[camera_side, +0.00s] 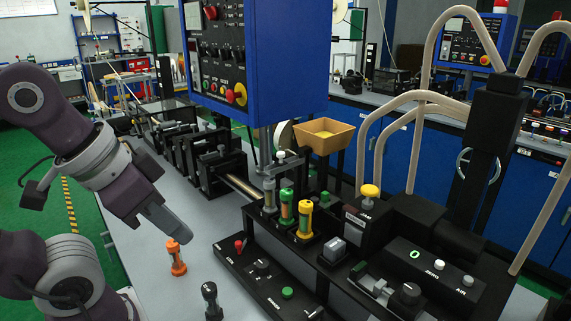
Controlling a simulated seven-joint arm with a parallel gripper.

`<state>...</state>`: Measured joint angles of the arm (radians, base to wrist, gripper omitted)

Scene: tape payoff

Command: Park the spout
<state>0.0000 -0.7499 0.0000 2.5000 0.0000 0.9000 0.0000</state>
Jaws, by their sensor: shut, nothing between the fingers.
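My gripper (183,239) points down and to the right over the grey bench, shut and empty. A small orange spool-shaped piece (177,258) stands upright on the bench just below the fingertips, apart from them. A black knobbed piece (211,301) stands nearer the front. No part is plainly marked as the spout. A tan hopper (325,134) with yellow contents sits above the machine. Grey (269,195), green-topped (286,205) and yellow (305,219) cylinders stand in a row on the black machine.
A black control plate (262,268) with a red-tipped lever and a green button lies right of the loose pieces. A blue control cabinet (285,60) hangs above the bench. Beige hoses (408,150) arch at the right. Bare bench (190,210) lies around the orange piece.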

